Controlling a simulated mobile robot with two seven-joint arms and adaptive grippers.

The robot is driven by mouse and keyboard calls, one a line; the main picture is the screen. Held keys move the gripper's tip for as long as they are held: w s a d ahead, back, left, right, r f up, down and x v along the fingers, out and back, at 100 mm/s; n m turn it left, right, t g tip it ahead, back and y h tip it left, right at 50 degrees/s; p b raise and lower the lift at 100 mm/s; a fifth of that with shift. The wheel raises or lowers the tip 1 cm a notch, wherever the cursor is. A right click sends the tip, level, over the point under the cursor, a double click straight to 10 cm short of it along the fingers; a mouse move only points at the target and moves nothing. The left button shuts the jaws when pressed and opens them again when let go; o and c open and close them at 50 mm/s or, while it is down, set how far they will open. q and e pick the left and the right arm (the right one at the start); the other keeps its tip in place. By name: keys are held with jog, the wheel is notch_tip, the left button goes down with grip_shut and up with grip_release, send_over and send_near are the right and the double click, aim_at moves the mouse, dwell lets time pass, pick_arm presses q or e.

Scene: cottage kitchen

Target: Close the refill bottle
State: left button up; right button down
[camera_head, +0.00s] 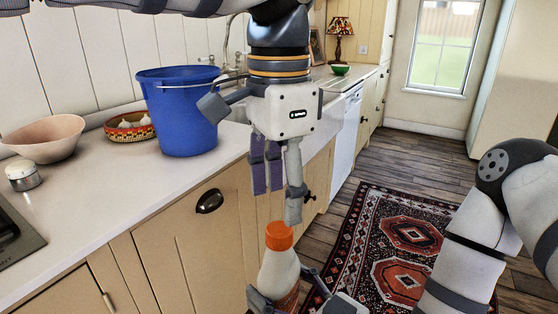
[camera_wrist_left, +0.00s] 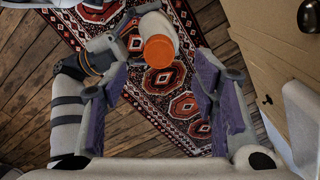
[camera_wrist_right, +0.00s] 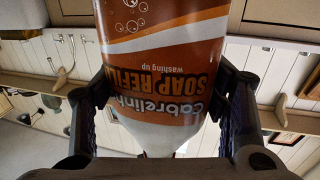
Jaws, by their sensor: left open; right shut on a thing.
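The refill bottle (camera_head: 279,272) is white with an orange-brown label. It stands about upright in front of the counter, and its "Soap Refill" label fills the right wrist view (camera_wrist_right: 165,75). An orange cap (camera_head: 279,236) sits on its top; I cannot tell whether it is screwed tight. My right gripper (camera_head: 284,296) is shut on the bottle's body, low in the head view. My left gripper (camera_head: 277,200) is open and empty, pointing down just above the cap. In the left wrist view the cap (camera_wrist_left: 159,51) shows between and beyond the open fingers.
Cabinet doors (camera_head: 192,235) are close on the left. A patterned rug (camera_head: 400,235) lies on the open floor.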

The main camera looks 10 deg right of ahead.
pick_arm(q)
notch_tip(320, 180, up, 6)
dwell(0.5)
